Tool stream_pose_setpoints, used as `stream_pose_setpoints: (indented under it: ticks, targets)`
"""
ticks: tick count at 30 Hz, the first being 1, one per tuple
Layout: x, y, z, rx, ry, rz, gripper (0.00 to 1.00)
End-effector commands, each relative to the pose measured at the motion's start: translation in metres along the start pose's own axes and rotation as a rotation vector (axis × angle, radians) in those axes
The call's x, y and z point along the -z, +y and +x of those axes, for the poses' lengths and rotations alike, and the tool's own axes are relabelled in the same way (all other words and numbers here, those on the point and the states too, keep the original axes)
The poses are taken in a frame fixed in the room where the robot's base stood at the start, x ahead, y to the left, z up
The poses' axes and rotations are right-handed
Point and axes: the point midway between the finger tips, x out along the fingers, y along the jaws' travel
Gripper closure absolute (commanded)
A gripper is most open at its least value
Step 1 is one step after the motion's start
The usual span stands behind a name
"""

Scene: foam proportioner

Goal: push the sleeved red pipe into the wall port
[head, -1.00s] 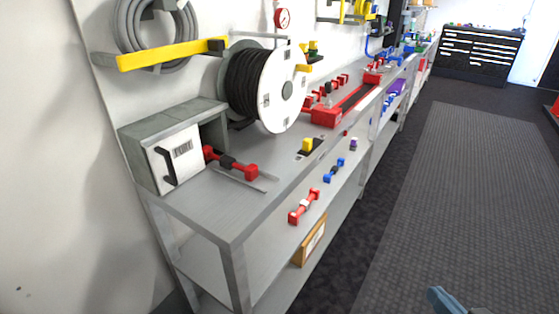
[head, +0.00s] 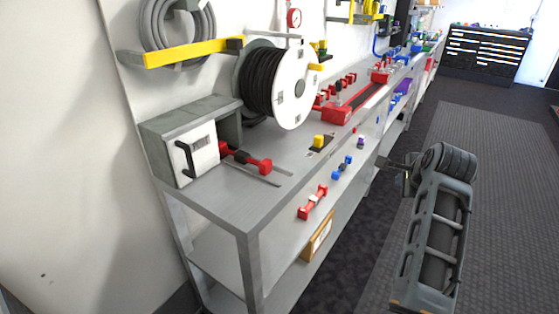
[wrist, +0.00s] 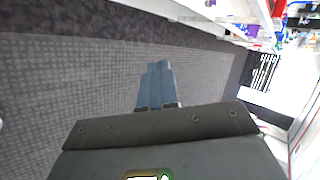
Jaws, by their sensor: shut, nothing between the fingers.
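A red pipe with a dark sleeve (head: 240,157) lies on the bench top in the head view, between thin rails. Its left end is beside the grey box (head: 180,127) with a white front door and dark handle; I cannot tell whether that end is inside an opening. No wall port can be clearly made out. My gripper (head: 386,163) is off the bench's right side, well apart from the pipe. In the wrist view my gripper (wrist: 157,68) is shut and empty, its blue-grey fingers together above the floor mat.
A black hose reel (head: 298,88) stands behind the pipe. A yellow bracket (head: 190,52) juts from the wall above the box. Another red pipe with a pale sleeve (head: 313,202) and a blue fitting (head: 342,167) lie on the lower shelf. The floor mat (head: 500,190) is clear.

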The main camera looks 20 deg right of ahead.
Motion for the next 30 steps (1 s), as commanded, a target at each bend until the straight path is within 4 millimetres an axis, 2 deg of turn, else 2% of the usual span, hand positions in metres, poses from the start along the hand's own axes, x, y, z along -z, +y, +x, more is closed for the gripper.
stream_pose_setpoints:
  ticks: [1,5,9,12,15,18,22,26,30]
  targets:
    - [-0.020,-0.009,0.000,-0.035,-0.053,0.090,1.00]
    - [-0.069,-0.018,-0.002,-0.159,-0.182,0.306,1.00]
    - [-0.129,-0.028,-0.014,-0.308,-0.328,0.500,1.00]
    - [-0.166,-0.034,-0.027,-0.407,-0.416,0.598,1.00]
    - [-0.194,-0.039,-0.039,-0.483,-0.479,0.663,1.00]
    - [-0.210,-0.041,-0.047,-0.533,-0.517,0.698,1.00]
    - [-0.221,-0.041,-0.048,-0.558,-0.534,0.713,1.00]
    - [-0.230,-0.037,-0.038,-0.560,-0.535,0.713,1.00]
    - [-0.245,-0.030,-0.019,-0.559,-0.535,0.713,1.00]
